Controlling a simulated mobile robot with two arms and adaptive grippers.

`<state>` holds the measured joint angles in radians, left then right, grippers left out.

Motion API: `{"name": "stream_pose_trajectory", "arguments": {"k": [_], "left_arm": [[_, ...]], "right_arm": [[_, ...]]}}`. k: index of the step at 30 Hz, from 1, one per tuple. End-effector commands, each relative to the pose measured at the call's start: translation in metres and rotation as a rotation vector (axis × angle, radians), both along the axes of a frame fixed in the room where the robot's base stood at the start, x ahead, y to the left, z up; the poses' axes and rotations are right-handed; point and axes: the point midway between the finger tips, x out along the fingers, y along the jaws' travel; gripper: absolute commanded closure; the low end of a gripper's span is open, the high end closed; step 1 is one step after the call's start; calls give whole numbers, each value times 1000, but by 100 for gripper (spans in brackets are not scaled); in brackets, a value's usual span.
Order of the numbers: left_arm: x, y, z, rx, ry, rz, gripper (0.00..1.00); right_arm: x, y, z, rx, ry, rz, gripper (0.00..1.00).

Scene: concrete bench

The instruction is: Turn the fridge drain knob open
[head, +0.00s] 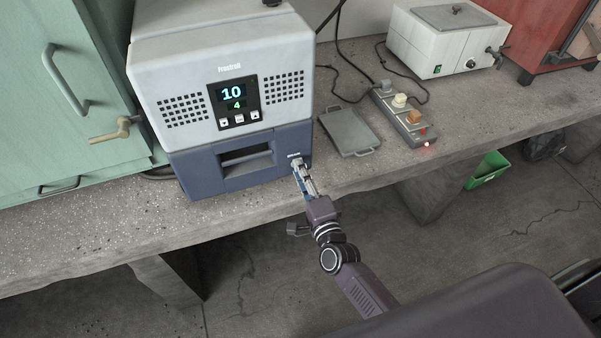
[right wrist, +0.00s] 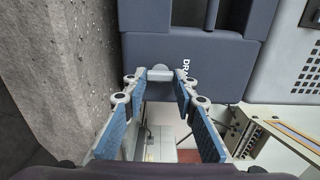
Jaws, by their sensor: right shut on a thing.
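The fridge (head: 190,62) is a pale grey box with a dark blue lower front, standing on the concrete bench. Its display reads 10 and 4. The drain knob (right wrist: 160,74) is a small grey piece on the blue front, beside the lettering "DRA…" in the right wrist view. In the head view, my right gripper (head: 298,168) reaches the lower right corner of that front and mostly hides the knob. In the wrist view, the fingertips (right wrist: 160,82) are shut on the knob. My left gripper is out of view.
A grey tray (head: 347,131) lies right of the fridge, with a power strip (head: 401,118) beyond it. A white appliance with a tap (head: 445,38) stands further back. A green cabinet (head: 62,85) with a handle (head: 112,131) stands left. The bench's front edge is close below the gripper.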

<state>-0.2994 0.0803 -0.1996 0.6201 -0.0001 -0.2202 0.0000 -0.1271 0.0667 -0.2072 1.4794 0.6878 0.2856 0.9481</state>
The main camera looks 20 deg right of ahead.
Motion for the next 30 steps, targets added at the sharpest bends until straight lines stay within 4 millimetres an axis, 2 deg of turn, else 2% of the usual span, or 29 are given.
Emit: {"name": "stream_pose_trajectory", "arguments": {"k": [13, 14, 18, 26, 30], "left_arm": [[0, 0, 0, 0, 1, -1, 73], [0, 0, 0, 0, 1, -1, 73], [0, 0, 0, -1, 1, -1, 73], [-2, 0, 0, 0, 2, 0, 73], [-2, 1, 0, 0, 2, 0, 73]], "right_arm": [[-1, 0, -2, 12, 3, 0, 98], [-1, 0, -1, 12, 3, 0, 72], [0, 0, -1, 11, 3, 0, 57], [0, 0, 0, 10, 1, 0, 56], [-8, 0, -1, 10, 2, 0, 56]]}}
